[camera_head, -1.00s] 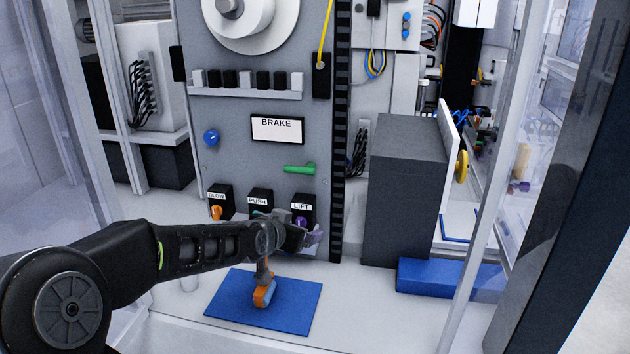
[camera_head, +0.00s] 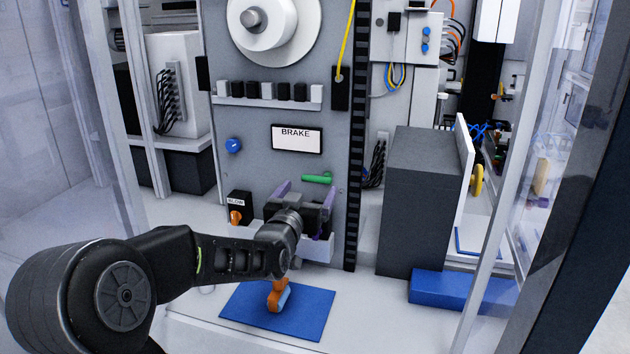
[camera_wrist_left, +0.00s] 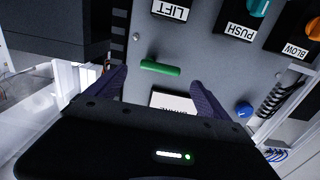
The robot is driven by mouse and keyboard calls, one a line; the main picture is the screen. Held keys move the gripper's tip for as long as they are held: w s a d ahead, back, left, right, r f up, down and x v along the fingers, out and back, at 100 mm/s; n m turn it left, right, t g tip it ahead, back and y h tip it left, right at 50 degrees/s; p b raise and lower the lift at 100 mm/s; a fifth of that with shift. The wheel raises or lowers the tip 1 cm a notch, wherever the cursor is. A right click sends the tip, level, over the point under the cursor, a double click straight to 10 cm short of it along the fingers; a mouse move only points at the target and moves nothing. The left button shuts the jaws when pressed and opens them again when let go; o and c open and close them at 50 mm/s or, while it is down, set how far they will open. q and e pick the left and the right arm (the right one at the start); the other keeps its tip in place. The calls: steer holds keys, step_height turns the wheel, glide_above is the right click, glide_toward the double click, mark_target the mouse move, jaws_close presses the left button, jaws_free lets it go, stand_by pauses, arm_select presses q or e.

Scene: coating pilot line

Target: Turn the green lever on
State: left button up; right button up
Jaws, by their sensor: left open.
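The green lever (camera_head: 317,178) sticks out sideways from the grey panel (camera_head: 232,181), just below the white BRAKE label (camera_head: 297,139). It lies about level. My left gripper (camera_head: 304,207) is in front of the panel, below the lever, with its purple fingers apart and nothing between them. In the left wrist view the green lever (camera_wrist_left: 160,68) lies ahead of the spread fingers (camera_wrist_left: 155,92), and no contact shows. The BRAKE label is partly hidden there behind the gripper body. My right gripper is not in view.
A blue knob (camera_head: 233,145) is left of the label. The BLOW box (camera_head: 239,205) is left of my gripper, which hides the PUSH and LIFT boxes in the head view. An orange-handled item (camera_head: 278,296) is over the blue mat (camera_head: 313,312). A dark grey block (camera_head: 423,200) stands to the right.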

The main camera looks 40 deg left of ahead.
mark_target(316, 181)
arm_select(q)
steer(key=p+x, duration=0.1)
steer(key=x, duration=0.4)
steer(key=shift+w+a, duration=0.15)
steer(key=shift+w, duration=0.2)
steer(key=shift+c, duration=0.4)
steer(key=c, duration=1.3)
